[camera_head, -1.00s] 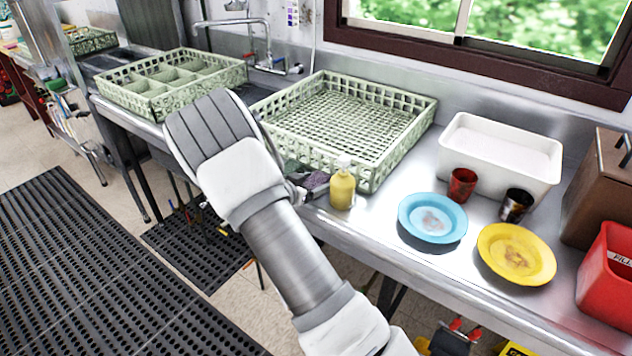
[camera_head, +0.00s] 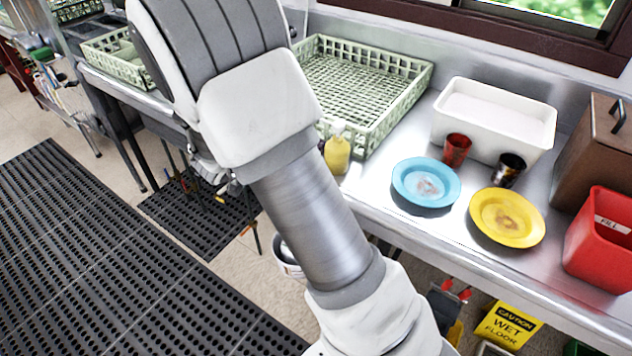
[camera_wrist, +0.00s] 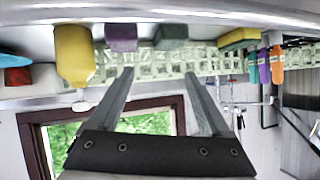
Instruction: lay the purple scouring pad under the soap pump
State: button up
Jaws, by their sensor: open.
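The soap pump (camera_head: 337,153), a yellow bottle with a pale top, stands on the steel counter by the near side of the large green rack. In the wrist view, which is upside down, the soap pump (camera_wrist: 75,55) is at upper left. The purple scouring pad (camera_wrist: 122,38) is beside it, a little apart, with a green pad (camera_wrist: 171,33) farther right. My gripper (camera_wrist: 160,75) is open and empty, its fingers pointing toward the pads without touching them.
The green rack (camera_head: 418,76) is close behind the pump. A blue plate (camera_head: 425,183), yellow plate (camera_head: 507,218), two cups and a white tub (camera_head: 492,120) stand to the right. A yellow-green sponge (camera_wrist: 238,38) is beyond the green pad.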

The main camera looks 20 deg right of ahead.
jog(key=s+a+r+n+y, duration=0.3)
jog(key=s+a+r+y, duration=0.15)
jog(key=r, duration=0.25)
jog(key=s+a+r+n+y, duration=0.3)
jog(key=r+y, duration=0.2)
jog(key=r, duration=0.3)
jog(key=s+d+n+g+h, duration=0.1)
jog(key=s+d+n+g, duration=0.1)
jog(key=s, duration=1)
jog(key=s+d+n+g, duration=0.1)
jog(key=s+d, duration=0.4)
jog(key=s, duration=0.8)
jog(key=shift+d+r+n+g+h, duration=0.15)
jog(key=shift+r+n+g+h, duration=0.1)
jog(key=shift+n+g+h, duration=0.25)
jog(key=shift+s+r, duration=0.1)
notch_tip(320, 180, up, 2)
jog(key=shift+p, duration=1.1)
